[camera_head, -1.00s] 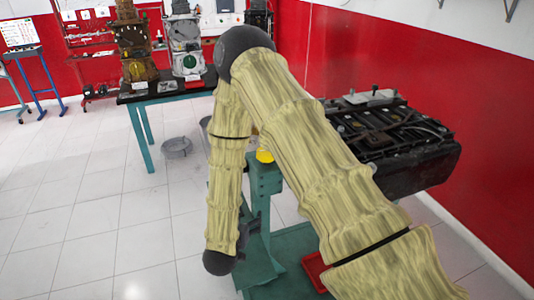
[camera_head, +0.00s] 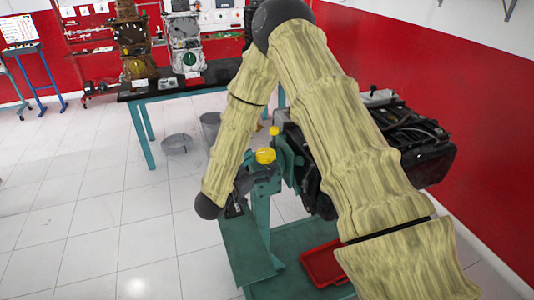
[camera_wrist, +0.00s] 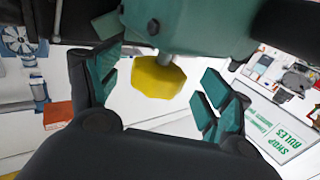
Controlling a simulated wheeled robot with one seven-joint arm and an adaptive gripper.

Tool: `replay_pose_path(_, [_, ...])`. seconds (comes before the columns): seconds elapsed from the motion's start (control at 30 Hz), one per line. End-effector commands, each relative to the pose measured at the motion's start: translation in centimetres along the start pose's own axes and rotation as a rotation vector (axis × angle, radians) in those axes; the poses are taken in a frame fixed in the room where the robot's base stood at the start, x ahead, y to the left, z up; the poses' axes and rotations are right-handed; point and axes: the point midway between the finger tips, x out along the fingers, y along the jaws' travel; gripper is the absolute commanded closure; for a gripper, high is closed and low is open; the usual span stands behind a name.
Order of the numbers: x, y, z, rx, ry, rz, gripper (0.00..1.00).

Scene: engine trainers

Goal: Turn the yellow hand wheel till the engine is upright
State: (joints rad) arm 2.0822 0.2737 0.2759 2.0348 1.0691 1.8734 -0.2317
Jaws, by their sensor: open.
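The yellow hand wheel (camera_head: 265,155) sits at the top of the green engine stand (camera_head: 262,200), left of the engine. In the wrist view the wheel (camera_wrist: 157,78) is a faceted yellow knob on a short shaft below a green housing (camera_wrist: 190,28). My gripper (camera_wrist: 157,84) is open, with one finger on each side of the wheel and visible gaps to it.
A red tray (camera_head: 322,264) lies on the stand's base. A dark-topped table (camera_head: 185,88) with teal legs stands behind, carrying other engine trainers. Grey buckets (camera_head: 176,144) stand on the floor near it. White tiled floor is clear at left. A red wall closes the right side.

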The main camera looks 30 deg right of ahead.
Motion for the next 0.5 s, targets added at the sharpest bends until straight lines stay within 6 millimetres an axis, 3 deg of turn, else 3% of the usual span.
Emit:
replay_pose_path(0.2, [2.8, 0.1, -0.1, 0.0, -0.001, 0.001, 0.21])
replay_pose_path(0.5, [3.9, 0.0, 0.0, 0.0, 0.0, 0.0, 0.21])
